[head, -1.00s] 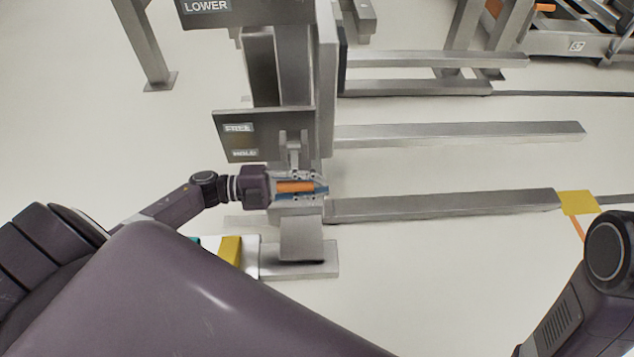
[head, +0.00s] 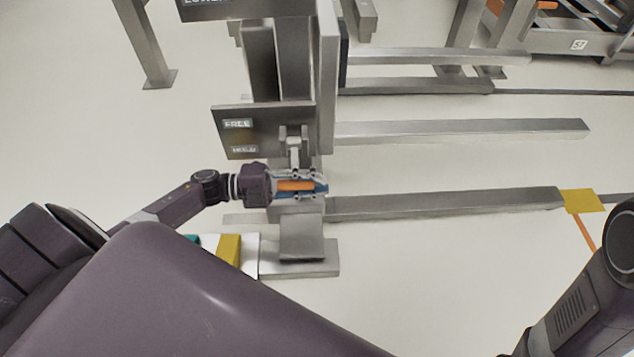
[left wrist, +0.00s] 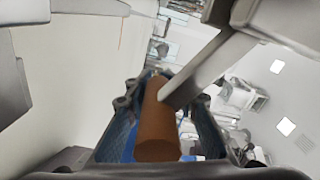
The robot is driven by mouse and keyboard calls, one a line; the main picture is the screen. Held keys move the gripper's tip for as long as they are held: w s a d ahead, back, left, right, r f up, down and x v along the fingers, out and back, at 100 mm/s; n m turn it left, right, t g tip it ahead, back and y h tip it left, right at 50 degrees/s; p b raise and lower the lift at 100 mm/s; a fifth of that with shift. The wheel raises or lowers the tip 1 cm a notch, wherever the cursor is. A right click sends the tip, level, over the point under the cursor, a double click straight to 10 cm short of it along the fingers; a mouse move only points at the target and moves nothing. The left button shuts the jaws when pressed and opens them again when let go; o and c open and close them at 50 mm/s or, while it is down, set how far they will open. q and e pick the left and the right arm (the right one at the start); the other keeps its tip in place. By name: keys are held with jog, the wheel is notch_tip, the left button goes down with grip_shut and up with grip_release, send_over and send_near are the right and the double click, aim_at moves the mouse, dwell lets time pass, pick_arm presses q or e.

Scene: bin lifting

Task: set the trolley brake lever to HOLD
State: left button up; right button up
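The brake lever has an orange handle (head: 295,186) on a grey metal arm (head: 293,150) below the dark label plate (head: 222,133). FREE is readable on the plate, with a fainter HOLD label (head: 244,149) under it. The handle lies level, below the HOLD label. My left gripper (head: 308,186) has its blue-padded fingers either side of the handle. The left wrist view shows the handle (left wrist: 158,125) between the fingers with visible gaps, so the gripper looks open around it. My right gripper is out of view; only part of the right arm shows.
The trolley's grey mast (head: 327,80) rises behind the plate. Long metal beams (head: 450,203) run right, ending near a yellow floor patch (head: 583,200). A grey foot plate (head: 301,248) and yellow block (head: 229,249) sit below the gripper. Floor at lower middle is clear.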

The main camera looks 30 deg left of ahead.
pick_arm(q)
jog(key=o, duration=0.4)
jog(key=shift+w+a+f, duration=0.25)
jog(key=shift+a+f, duration=0.05)
jog(key=shift+a, duration=0.05)
jog(key=shift+s+a, duration=0.1)
jog(key=shift+s, duration=0.05)
jog(key=v, duration=1.1)
jog(key=shift+s+a, duration=0.25)
jog(key=shift+a, duration=0.1)
